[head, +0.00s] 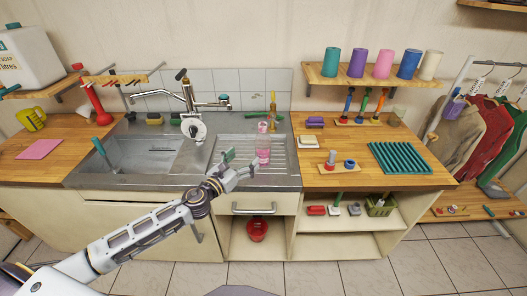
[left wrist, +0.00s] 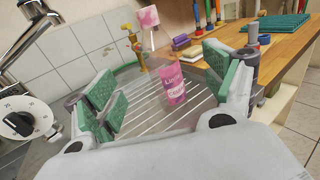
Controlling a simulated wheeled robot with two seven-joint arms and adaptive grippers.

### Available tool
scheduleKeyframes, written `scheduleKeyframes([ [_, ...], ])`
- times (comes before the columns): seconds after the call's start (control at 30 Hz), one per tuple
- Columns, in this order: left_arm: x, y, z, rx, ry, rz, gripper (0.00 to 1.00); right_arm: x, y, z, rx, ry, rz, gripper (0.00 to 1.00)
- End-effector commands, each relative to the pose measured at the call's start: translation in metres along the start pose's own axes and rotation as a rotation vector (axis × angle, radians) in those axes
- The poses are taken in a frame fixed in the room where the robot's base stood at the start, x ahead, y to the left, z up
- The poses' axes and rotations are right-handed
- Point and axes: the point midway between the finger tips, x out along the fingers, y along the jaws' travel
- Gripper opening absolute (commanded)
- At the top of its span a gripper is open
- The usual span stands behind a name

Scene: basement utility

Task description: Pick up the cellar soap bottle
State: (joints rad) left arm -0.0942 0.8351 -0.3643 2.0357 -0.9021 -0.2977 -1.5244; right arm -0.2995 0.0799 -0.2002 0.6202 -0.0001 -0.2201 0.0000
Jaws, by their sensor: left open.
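The soap bottle (head: 263,150) stands upright on the ribbed drainboard of the sink. It is clear with pink liquid and a pink label. In the left wrist view the bottle (left wrist: 172,80) stands ahead between my open fingers, with its pink top above them. My left gripper (head: 240,168) is open and empty, in front of the bottle and a little to its left in the head view. Its green finger pads (left wrist: 160,90) show on both sides in the left wrist view, apart from the bottle. My right gripper is not in view.
The faucet (head: 190,105) rises left of the bottle, beside the basin (head: 140,155). A brass tap (head: 273,105) stands behind the bottle. The wooden counter (head: 345,175) at right holds a green ribbed mat (head: 398,158) and small items. The drainboard around the bottle is mostly clear.

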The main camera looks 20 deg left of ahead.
Motion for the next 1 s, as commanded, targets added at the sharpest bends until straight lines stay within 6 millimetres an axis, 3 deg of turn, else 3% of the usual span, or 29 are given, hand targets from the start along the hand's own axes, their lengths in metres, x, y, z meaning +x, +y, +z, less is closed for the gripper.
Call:
scheduleKeyframes([
  [0.33, 0.009, 0.001, 0.0, -0.003, 0.0, 0.003, 0.84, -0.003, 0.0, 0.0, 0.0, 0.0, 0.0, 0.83],
  [1.0, 0.053, 0.001, 0.001, -0.004, -0.001, 0.002, 0.84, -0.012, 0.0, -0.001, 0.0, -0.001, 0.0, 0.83],
])
